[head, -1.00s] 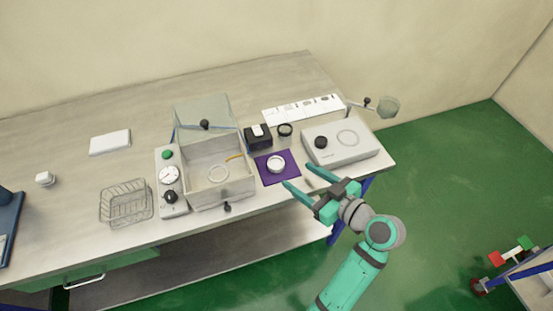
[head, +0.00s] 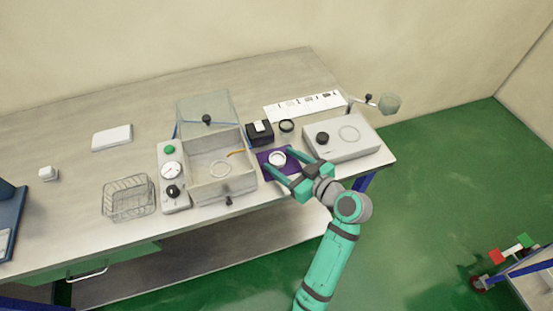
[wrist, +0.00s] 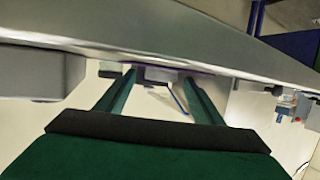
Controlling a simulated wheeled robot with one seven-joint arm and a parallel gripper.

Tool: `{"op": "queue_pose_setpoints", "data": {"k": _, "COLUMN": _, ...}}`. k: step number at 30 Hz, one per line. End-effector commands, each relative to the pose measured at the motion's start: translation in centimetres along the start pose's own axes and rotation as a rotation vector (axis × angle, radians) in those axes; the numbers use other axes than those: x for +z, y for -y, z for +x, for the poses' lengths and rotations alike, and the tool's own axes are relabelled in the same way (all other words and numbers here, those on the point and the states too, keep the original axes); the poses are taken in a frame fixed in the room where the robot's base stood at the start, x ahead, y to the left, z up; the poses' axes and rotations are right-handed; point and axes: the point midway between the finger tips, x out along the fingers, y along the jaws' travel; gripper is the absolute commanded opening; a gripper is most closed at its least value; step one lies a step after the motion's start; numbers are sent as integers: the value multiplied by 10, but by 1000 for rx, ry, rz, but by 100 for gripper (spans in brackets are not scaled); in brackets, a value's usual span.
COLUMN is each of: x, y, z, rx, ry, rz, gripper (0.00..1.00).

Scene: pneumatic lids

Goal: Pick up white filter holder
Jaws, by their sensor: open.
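A round white filter holder (head: 277,158) sits on a purple mat (head: 262,156) near the front of the bench, right of the open box. My gripper (head: 279,160) is open, with its two green fingers reaching over the mat from the front right. In the head view the fingertips lie on either side of the holder, apart from each other; I cannot tell whether they touch it. The wrist view shows the spread fingers (wrist: 161,76) from behind, with a thin purple edge beyond them. The holder is not clearly made out there.
The open grey box (head: 222,190) with its raised clear lid (head: 205,115) is close on the left. A grey unit (head: 345,150) with a black knob stands close on the right. A small black box (head: 259,134) and a dark-rimmed jar (head: 287,127) stand behind the mat.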

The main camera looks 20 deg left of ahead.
Motion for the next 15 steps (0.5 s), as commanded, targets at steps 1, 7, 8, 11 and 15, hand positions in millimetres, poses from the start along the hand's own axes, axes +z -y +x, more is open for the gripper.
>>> {"op": "queue_pose_setpoints", "data": {"k": 1, "x": 0, "y": 0, "z": 0, "rx": 0, "ry": 0, "rz": 0, "gripper": 62}}
{"op": "queue_pose_setpoints", "data": {"k": 7, "x": 0, "y": 2, "z": 2, "rx": -4, "ry": 0, "rz": -1, "gripper": 18}}
{"op": "queue_pose_setpoints", "data": {"k": 8, "x": 0, "y": 2, "z": 2, "rx": -5, "ry": 0, "rz": -1, "gripper": 18}}
{"op": "queue_pose_setpoints", "data": {"k": 11, "x": -1, "y": 4, "z": 3, "rx": -8, "ry": 0, "rz": -2, "gripper": 18}}
{"op": "queue_pose_setpoints", "data": {"k": 15, "x": -1, "y": 3, "z": 3, "rx": -8, "ry": 0, "rz": -2, "gripper": 18}}
